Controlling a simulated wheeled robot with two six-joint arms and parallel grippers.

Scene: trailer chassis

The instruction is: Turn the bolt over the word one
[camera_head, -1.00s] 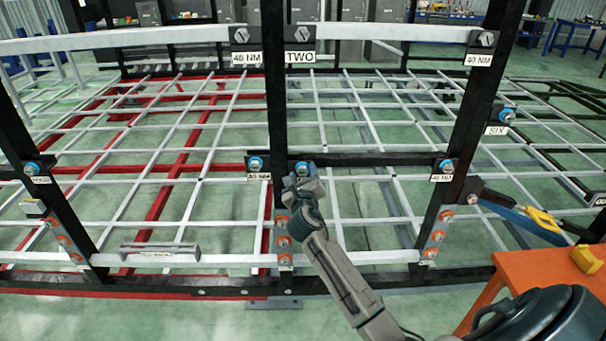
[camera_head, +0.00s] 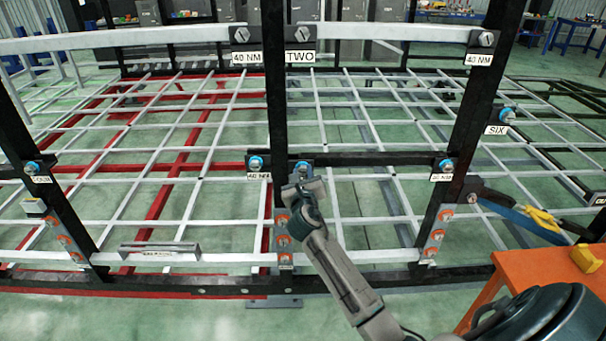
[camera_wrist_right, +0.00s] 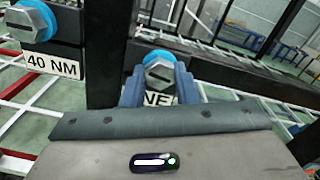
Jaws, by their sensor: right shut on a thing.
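In the head view the same bolt (camera_head: 302,167) shows just above my right gripper (camera_head: 303,186), which hides the label there. My left gripper is in neither view.
A neighbouring blue-ringed bolt (camera_wrist_right: 32,20) over a "40 NM" label (camera_wrist_right: 53,65) is close on the left. A "TWO" label (camera_head: 300,57) is higher up. An orange table (camera_head: 545,290) with a yellow object (camera_head: 586,258) stands at the right.

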